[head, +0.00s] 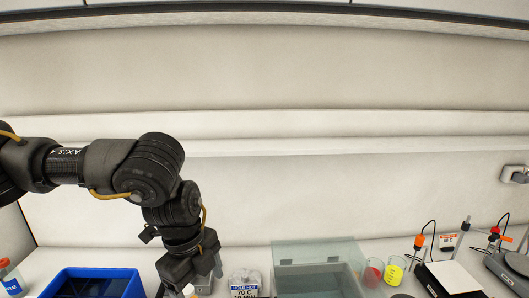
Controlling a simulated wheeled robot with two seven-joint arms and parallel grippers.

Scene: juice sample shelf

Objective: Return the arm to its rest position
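My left arm reaches in from the left and bends down at the wrist. My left gripper (190,272) points down near the bottom edge, in front of the bench's back wall. A small pale, yellowish round top (189,290) shows right below it; I cannot tell whether the gripper touches or holds it. The fingertips are too dark and hidden to tell open from shut. My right arm and gripper are not in view.
A blue bin (93,273) stands left of the gripper. The space above the bench is clear.

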